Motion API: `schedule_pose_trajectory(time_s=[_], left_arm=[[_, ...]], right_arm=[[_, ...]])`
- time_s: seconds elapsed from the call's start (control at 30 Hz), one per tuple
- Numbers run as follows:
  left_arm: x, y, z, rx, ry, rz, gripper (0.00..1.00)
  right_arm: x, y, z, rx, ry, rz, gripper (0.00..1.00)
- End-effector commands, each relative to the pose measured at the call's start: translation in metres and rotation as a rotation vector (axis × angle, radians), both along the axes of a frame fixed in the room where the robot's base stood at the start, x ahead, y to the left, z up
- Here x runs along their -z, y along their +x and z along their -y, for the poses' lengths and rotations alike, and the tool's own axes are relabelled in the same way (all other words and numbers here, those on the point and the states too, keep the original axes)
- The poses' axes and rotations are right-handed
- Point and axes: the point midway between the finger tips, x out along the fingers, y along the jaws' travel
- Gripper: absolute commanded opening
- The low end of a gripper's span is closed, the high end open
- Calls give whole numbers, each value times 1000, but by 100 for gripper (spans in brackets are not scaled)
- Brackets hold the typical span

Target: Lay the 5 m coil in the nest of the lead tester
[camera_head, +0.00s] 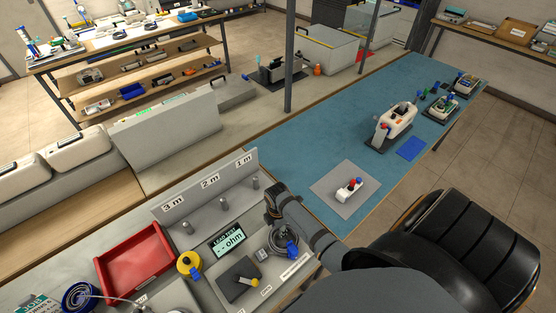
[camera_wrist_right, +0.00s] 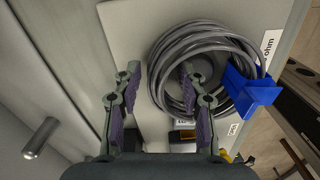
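A grey cable coil with a blue clip (camera_head: 285,245) lies on the right part of the lead tester (camera_head: 205,198), beside a label. The tester has a screen reading "LEAD TEST" and "-- ohm". In the right wrist view the coil (camera_wrist_right: 215,47) lies flat on a pale panel; I cannot read its length. My right gripper (camera_wrist_right: 160,72) is open over the coil's left side. One finger is over the coil's middle, the other outside its left edge. In the head view this gripper (camera_head: 275,218) is partly hidden by its wrist. My left gripper is not in view.
A yellow coil (camera_head: 188,263) and a black plate with a lever (camera_head: 240,279) are on the tester. Pegs marked 3 m, 2 m and 1 m stand behind. An empty red tray (camera_head: 135,258) and a blue coil (camera_head: 80,296) are at left. The blue mat (camera_head: 300,150) has free room.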

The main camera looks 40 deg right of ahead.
Motion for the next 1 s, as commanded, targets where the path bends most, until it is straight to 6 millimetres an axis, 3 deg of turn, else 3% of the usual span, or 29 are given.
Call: schedule_pose_trajectory(time_s=[0.27, 0.7, 1.0], left_arm=[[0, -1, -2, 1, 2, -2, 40], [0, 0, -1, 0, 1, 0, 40], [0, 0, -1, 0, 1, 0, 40]], right_arm=[[-11, 1, 0, 0, -1, 3, 41], [-106, 2, 0, 0, 0, 2, 41], [-120, 2, 0, 0, 0, 0, 41]])
